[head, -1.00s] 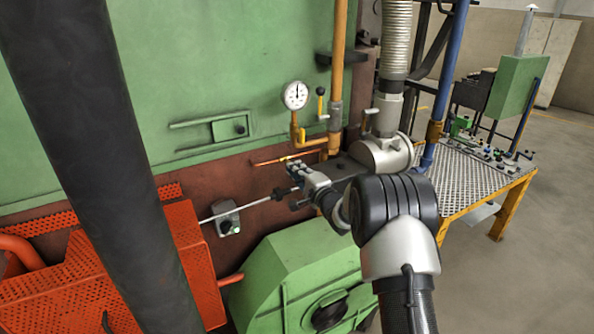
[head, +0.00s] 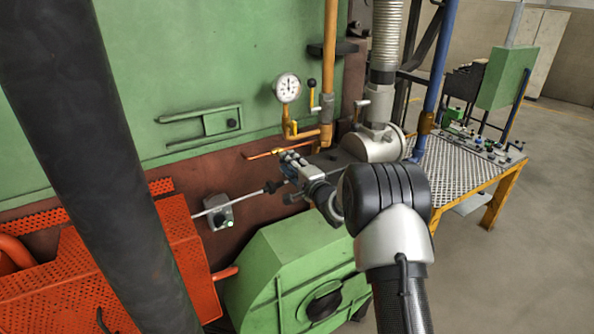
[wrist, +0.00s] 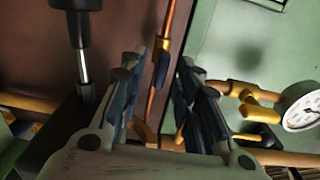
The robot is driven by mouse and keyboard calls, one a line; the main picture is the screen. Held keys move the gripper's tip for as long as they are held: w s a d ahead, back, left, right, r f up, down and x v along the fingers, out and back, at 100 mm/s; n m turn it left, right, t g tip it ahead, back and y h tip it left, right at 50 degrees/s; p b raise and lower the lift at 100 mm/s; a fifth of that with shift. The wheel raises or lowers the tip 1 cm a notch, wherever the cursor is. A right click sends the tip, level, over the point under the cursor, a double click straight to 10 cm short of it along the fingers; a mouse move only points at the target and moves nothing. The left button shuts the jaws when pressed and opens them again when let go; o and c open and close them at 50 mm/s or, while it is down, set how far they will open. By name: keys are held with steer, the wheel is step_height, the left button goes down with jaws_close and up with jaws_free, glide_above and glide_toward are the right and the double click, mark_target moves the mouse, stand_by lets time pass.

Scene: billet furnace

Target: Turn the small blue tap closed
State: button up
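The small blue tap (wrist: 161,66) shows in the wrist view as a short blue handle beside a thin copper pipe (wrist: 154,105).
A green housing (head: 290,260) is below. A grated table (head: 460,175) stands right.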

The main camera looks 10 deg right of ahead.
steer(key=v, duration=1.1)
steer(key=shift+s, duration=0.25)
steer(key=shift+d+r, duration=0.1)
steer(key=s+d+n+g+h+b, duration=0.2)
steer(key=s+n+g+h+b, duration=0.4)
steer(key=s+b, duration=0.6)
steer(key=s+a+f+n+g+b, duration=0.2)
steer(key=s+f+n, duration=0.1)
steer(key=s, duration=0.8)
steer(key=s+a+f+n+g+b, duration=0.1)
steer(key=s+f, duration=0.4)
steer(key=s, duration=0.6)
steer(key=s+a+f+n+g+b, duration=0.2)
steer(key=s+a+f+n+g, duration=0.1)
steer(key=s, duration=0.8)
steer(key=shift+a+f+n+g+b, duration=0.2)
steer(key=shift+f+n+g+b, duration=0.1)
steer(key=shift+f+n, duration=0.4)
